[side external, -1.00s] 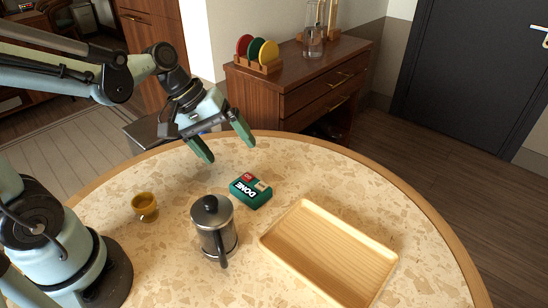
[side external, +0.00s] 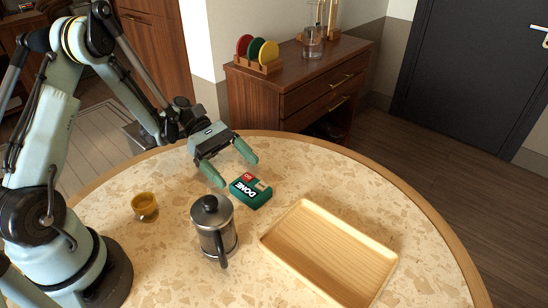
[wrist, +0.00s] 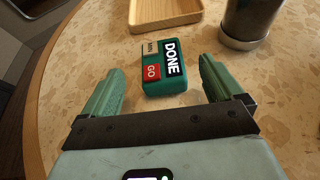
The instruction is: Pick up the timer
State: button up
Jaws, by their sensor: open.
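The timer (side external: 250,191) is a small green block with a black "DONE" label, a red part and a beige part. It lies on the speckled round table. In the wrist view the timer (wrist: 166,66) sits ahead of my gripper (wrist: 160,88), roughly between the lines of its two green fingers, with its near end close to the fingertips. In the side external view my gripper (side external: 234,168) is low over the table, behind and to the left of the timer. The fingers are spread and hold nothing.
A French press (side external: 213,228) stands in front of the timer, to its left. A wooden tray (side external: 330,252) lies to the right. A small amber cup (side external: 144,205) stands at the left. A wooden cabinet (side external: 300,82) is behind the table (side external: 300,170).

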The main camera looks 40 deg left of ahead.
aim_at(254, 189)
jog(key=shift+x, duration=3.75)
jog(key=c, duration=1.2)
